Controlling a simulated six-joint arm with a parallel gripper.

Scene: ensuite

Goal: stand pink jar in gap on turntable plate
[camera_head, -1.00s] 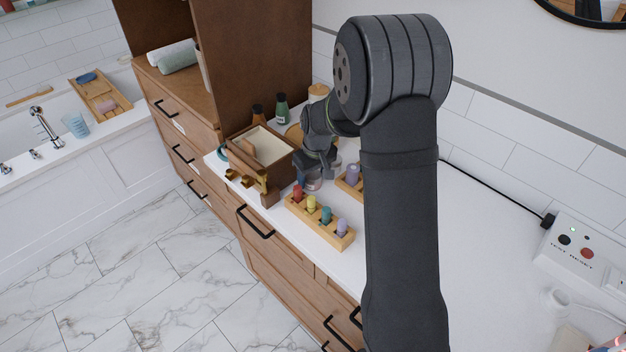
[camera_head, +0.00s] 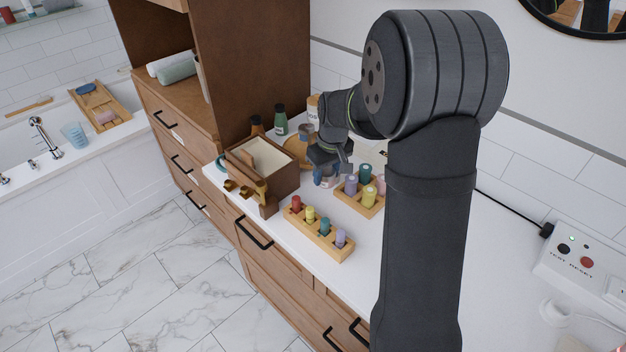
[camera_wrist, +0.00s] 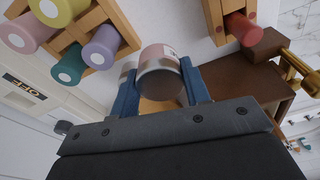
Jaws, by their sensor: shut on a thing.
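In the wrist view my gripper (camera_wrist: 160,88) has its two blue fingers on either side of a jar (camera_wrist: 158,62) with a pink band and a pale label, and is shut on it. In the head view my gripper (camera_head: 327,176) holds the jar over the counter, between the wooden box and a peg block; the jar is mostly hidden there. The turntable plate (camera_head: 297,152), round and wooden, is behind, partly hidden by my arm. A green bottle (camera_head: 281,121), a brown bottle (camera_head: 257,125) and a pale canister (camera_head: 313,104) stand at it. The gap is not clearly visible.
An open wooden box (camera_head: 285,181) stands left of my gripper, with brass hooks (camera_head: 238,189) in front. Two peg blocks, one at the front (camera_head: 320,236) and one at the right (camera_head: 352,199), stand close by. A cabinet (camera_head: 262,60) rises behind the box.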

